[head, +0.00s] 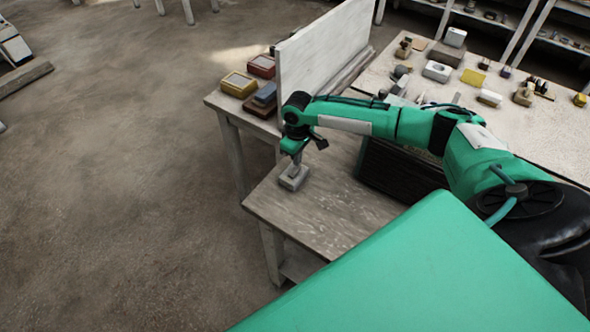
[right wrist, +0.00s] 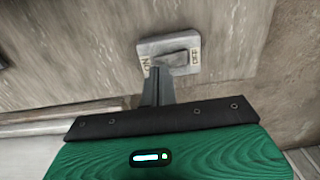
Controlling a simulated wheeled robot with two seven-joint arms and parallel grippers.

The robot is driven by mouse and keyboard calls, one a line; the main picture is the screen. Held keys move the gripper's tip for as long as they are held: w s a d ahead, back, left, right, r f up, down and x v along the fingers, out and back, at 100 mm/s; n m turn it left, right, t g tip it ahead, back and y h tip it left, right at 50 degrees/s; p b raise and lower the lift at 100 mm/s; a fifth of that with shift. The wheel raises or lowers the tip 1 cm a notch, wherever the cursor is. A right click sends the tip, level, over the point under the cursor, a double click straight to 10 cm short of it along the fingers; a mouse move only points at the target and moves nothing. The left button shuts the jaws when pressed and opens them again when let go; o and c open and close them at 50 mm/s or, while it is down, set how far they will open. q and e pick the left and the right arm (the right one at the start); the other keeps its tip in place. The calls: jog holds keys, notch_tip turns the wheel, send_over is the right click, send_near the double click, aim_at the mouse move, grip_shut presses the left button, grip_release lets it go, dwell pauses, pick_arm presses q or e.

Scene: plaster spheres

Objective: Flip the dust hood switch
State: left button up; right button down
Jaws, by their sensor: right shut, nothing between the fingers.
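The dust hood switch (head: 291,182) is a small light grey box on the near wooden table, close to its left corner. In the right wrist view the switch (right wrist: 185,48) shows a grey rocker between an ON label at left and an OFF label at right. My right gripper (head: 297,161) points down at the switch, shut and empty. In the right wrist view the right gripper's fingertips (right wrist: 158,70) are at the ON side of the plate; I cannot tell whether they touch it. Which way the rocker is tipped is unclear. My left gripper is not in view.
An upright pale board (head: 320,62) stands behind my right forearm. Red and yellow boxes (head: 238,84) and a blue-grey block (head: 265,95) lie left of it. A cluttered bench (head: 540,130) is at the right. Free tabletop (head: 325,215) lies right of the switch.

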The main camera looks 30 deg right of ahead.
jog(key=shift+f+b, duration=0.3)
jog(key=shift+f, duration=0.7)
jog(key=shift+r, duration=0.1)
dwell(0.3)
notch_tip(320, 180, up, 7)
jog(key=p, duration=0.7)
jog(key=shift+p, duration=0.4)
